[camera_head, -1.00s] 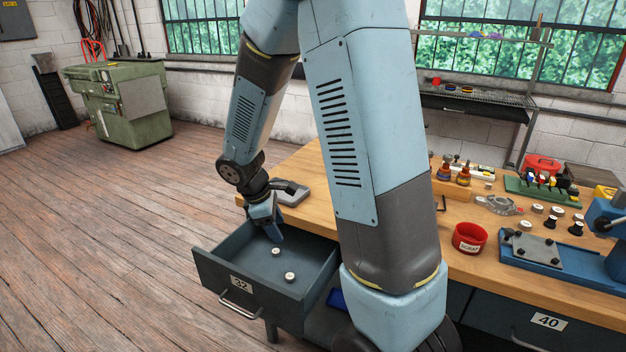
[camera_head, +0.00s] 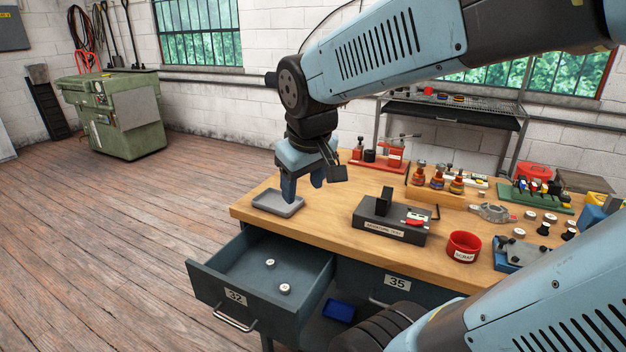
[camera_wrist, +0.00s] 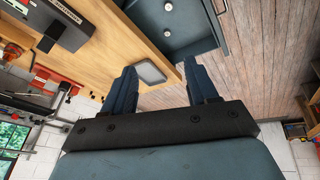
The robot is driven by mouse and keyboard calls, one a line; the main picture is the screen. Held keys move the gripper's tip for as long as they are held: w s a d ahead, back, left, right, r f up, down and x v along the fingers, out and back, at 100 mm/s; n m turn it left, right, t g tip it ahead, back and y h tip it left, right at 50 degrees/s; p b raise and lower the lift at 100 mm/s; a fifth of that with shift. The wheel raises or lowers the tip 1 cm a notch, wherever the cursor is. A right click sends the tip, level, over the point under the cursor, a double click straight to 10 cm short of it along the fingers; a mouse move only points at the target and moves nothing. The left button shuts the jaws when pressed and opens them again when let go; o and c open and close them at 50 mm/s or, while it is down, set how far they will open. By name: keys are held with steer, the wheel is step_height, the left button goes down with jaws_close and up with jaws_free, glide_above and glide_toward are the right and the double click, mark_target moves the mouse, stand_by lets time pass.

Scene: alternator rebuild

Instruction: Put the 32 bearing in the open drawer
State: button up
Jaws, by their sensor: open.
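The open drawer (camera_head: 233,297) labelled 32 sticks out from the left end of the bench. Two small pale bearings lie apart on its floor, one farther back (camera_head: 270,263) and one nearer the front (camera_head: 285,288). The drawer also shows at the top of the wrist view (camera_wrist: 196,24). My gripper (camera_head: 302,199) is above the bench top, behind the drawer and close to a grey tray (camera_head: 278,203). Its fingers are apart with nothing between them, as the wrist view also shows (camera_wrist: 163,88).
A black measuring unit (camera_head: 390,221) stands right of the tray. A red scrap bin (camera_head: 464,246) and several loose bearings (camera_head: 530,225) sit farther right. Drawer 35 (camera_head: 398,282) is shut. A blue bin (camera_head: 339,311) is below.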

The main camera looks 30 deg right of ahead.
steer(key=s+r, duration=0.1)
steer(key=s+r+m+t, duration=0.1)
steer(key=s, duration=0.1)
steer(key=s+r+m, duration=0.1)
steer(key=s, duration=0.1)
steer(key=shift+a+y, duration=0.2)
steer(key=shift+y, duration=0.2)
steer(key=shift+c, duration=0.5)
stand_by(0.4)
